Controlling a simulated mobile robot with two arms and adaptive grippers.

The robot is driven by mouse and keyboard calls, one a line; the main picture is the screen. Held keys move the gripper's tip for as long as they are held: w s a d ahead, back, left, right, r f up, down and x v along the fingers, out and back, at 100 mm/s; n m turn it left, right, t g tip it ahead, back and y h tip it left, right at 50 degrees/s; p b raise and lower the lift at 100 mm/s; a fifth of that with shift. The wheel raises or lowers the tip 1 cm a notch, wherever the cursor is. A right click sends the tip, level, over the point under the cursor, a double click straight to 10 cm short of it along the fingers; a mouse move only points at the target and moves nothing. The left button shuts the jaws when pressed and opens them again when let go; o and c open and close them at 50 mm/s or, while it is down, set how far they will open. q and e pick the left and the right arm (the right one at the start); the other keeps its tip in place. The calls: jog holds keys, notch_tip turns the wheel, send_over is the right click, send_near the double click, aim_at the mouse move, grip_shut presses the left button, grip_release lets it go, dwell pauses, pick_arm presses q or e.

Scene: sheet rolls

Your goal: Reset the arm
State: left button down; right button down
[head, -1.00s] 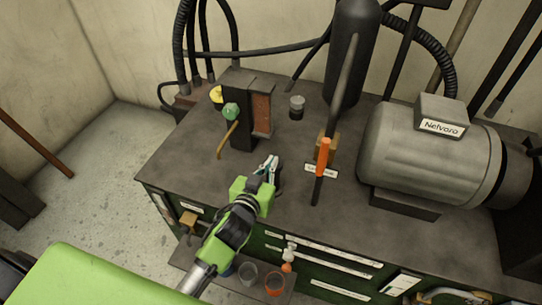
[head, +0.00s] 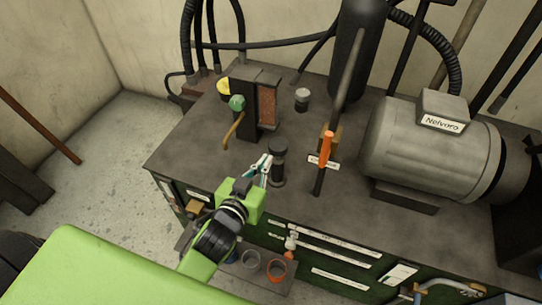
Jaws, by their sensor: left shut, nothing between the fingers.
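My left arm comes in from the lower left, with a green wrist and dark joints. My left gripper (head: 262,166) is shut and empty, its pale fingers pointing away over the front part of the grey workbench top (head: 210,172). A small dark cylinder (head: 278,167) stands upright on the bench just right of the fingertips. In this view I cannot tell whether the fingers touch it. My right gripper is not in view.
A dark block with a green knob (head: 237,102) and yellow lever stands behind the gripper. An orange-handled lever (head: 327,148) rises to the right. A large grey motor (head: 430,150) fills the bench's right side. A small jar (head: 302,99) stands farther back.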

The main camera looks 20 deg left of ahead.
pick_arm(q)
jog(key=shift+v, duration=0.9)
jog(key=shift+r, duration=0.1)
